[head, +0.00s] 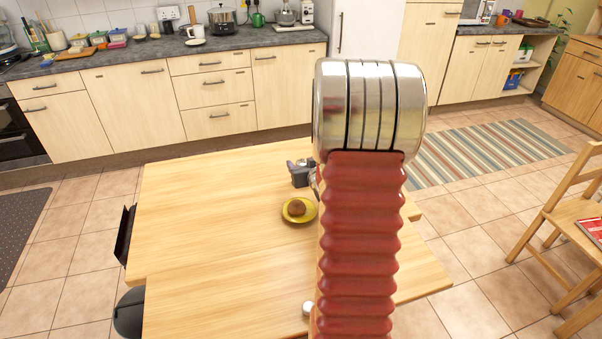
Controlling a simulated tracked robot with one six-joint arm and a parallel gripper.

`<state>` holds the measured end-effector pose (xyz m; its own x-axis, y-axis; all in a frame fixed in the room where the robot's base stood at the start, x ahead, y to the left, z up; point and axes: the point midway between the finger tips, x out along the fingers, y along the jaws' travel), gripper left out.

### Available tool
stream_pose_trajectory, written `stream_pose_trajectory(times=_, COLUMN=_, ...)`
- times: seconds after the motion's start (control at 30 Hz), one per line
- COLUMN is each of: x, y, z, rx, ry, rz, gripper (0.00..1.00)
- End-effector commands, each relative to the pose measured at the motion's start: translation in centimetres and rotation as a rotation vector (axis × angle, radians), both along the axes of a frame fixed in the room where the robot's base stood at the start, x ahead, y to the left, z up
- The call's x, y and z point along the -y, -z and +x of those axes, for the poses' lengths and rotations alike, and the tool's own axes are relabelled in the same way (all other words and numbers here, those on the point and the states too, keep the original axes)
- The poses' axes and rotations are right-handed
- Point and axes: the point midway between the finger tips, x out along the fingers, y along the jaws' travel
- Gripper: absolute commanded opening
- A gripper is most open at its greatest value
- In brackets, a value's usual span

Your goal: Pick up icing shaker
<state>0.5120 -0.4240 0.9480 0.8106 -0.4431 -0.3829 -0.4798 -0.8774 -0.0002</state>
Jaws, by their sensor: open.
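A small dark grey shape (301,173) shows just left of my red ribbed arm, above the far part of the wooden table; it looks like part of my gripper, open, with the rest hidden behind the arm. A small pale, silvery round-topped thing (308,308) stands on the near part of the table, close to the arm's left edge. It may be the icing shaker, but it is too small and partly covered to be sure. No other likely shaker shows.
A yellow plate (286,215) with a brown round item (297,208) is on the wooden table (210,230). The table's left side is clear. Dark chairs are at its left edge, and a wooden chair (575,225) is at right. A cluttered counter (160,50) runs along the back.

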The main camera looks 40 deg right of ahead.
Motion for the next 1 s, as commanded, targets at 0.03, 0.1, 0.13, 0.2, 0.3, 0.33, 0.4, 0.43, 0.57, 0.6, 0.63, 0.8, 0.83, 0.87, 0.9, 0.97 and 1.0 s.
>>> stream_pose_trajectory(times=0.03, x=0.00, y=0.00, z=-0.01, rx=0.000, ry=0.000, rz=0.000, gripper=0.55)
stream_pose_trajectory(times=0.1, x=0.00, y=-0.01, z=-0.02, rx=0.000, ry=0.000, rz=0.000, gripper=0.55)
stream_pose_trajectory(times=0.13, x=0.00, y=-0.01, z=-0.02, rx=0.000, ry=0.000, rz=0.000, gripper=0.55)
stream_pose_trajectory(times=0.2, x=0.00, y=-0.01, z=-0.02, rx=0.000, ry=0.000, rz=0.000, gripper=0.55)
stream_pose_trajectory(times=0.3, x=0.00, y=-0.01, z=-0.02, rx=0.000, ry=0.000, rz=0.000, gripper=0.55)
stream_pose_trajectory(times=0.33, x=0.00, y=-0.01, z=-0.03, rx=0.000, ry=0.000, rz=0.000, gripper=0.55)
stream_pose_trajectory(times=0.4, x=0.00, y=-0.01, z=-0.03, rx=0.000, ry=0.000, rz=0.000, gripper=0.50)
stream_pose_trajectory(times=0.43, x=0.00, y=-0.01, z=-0.03, rx=0.000, ry=0.000, rz=0.000, gripper=0.48)
stream_pose_trajectory(times=0.57, x=0.00, y=-0.01, z=-0.03, rx=0.000, ry=0.000, rz=0.000, gripper=0.39)
stream_pose_trajectory(times=0.6, x=0.00, y=-0.01, z=-0.03, rx=0.000, ry=0.000, rz=0.000, gripper=0.36)
stream_pose_trajectory(times=0.63, x=0.00, y=-0.01, z=-0.03, rx=0.000, ry=0.000, rz=0.000, gripper=0.34)
stream_pose_trajectory(times=0.8, x=-0.01, y=0.00, z=-0.03, rx=0.000, ry=0.000, rz=0.000, gripper=0.22)
stream_pose_trajectory(times=0.83, x=-0.01, y=0.00, z=-0.03, rx=0.000, ry=0.000, rz=0.000, gripper=0.20)
stream_pose_trajectory(times=0.87, x=-0.01, y=0.00, z=-0.03, rx=0.000, ry=0.000, rz=0.000, gripper=0.18)
stream_pose_trajectory(times=0.9, x=-0.01, y=0.00, z=-0.03, rx=0.000, ry=0.000, rz=0.000, gripper=0.15)
stream_pose_trajectory(times=0.97, x=-0.01, y=0.00, z=-0.03, rx=0.000, ry=0.000, rz=0.000, gripper=0.11)
stream_pose_trajectory(times=1.0, x=-0.01, y=0.00, z=-0.03, rx=0.000, ry=0.000, rz=0.000, gripper=0.08)
